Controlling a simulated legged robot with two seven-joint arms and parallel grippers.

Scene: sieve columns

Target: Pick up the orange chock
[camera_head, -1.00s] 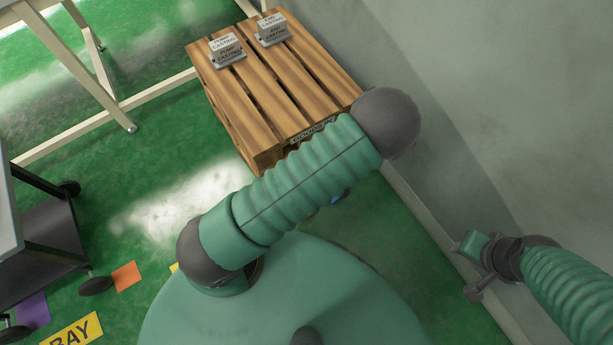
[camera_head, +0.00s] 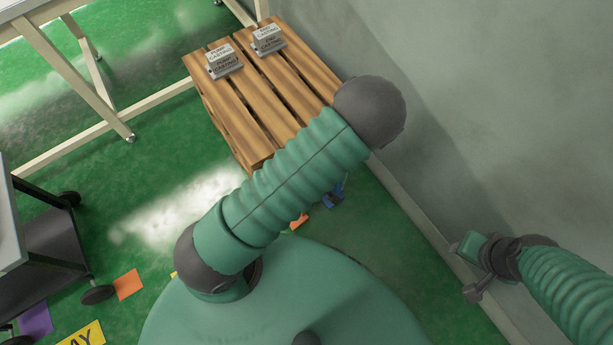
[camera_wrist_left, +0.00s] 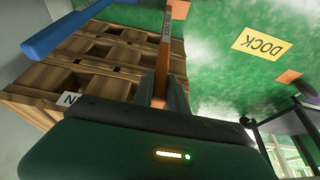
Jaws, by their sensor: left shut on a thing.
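The orange chock (camera_wrist_left: 178,9) is a long bar with a darker, lettered side face. In the left wrist view it stands between the fingers of my left gripper (camera_wrist_left: 165,88), which is shut on it. In the head view my left arm hides the left gripper. A small orange patch (camera_head: 299,221) shows below that arm; I cannot tell whether it is the chock. My right gripper (camera_head: 470,268) is at the lower right near the wall, away from the chock; its jaw opening is unclear.
A wooden pallet (camera_head: 262,98) bears two grey castings, near the wall (camera_head: 480,120). A blue bar (camera_wrist_left: 62,30) lies near the chock. A dark cart (camera_head: 45,235) and a table frame (camera_head: 70,65) stand at left. Green floor between is clear, with flat coloured markers.

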